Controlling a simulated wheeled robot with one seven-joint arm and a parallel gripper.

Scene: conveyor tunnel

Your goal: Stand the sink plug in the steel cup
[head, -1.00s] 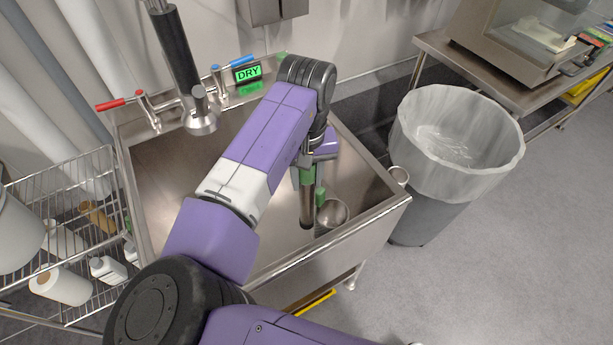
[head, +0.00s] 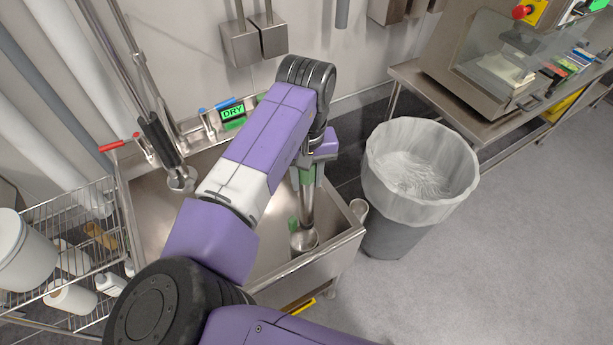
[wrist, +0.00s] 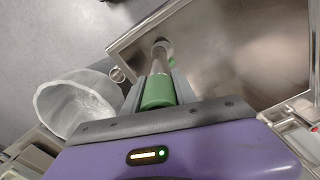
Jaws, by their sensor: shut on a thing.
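The sink plug (head: 307,208), a long steel tube with a green grip, hangs nearly upright from my gripper (head: 306,174) over the right part of the sink. In the wrist view, my gripper (wrist: 158,92) is shut on the green grip (wrist: 158,90).
The steel sink (head: 152,205) lies under my arm, with a green piece (head: 292,225) by the bowl-like part. A lined bin (head: 420,180) stands right of the sink. A wire shelf (head: 60,225) is at the left. Open floor lies at the lower right.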

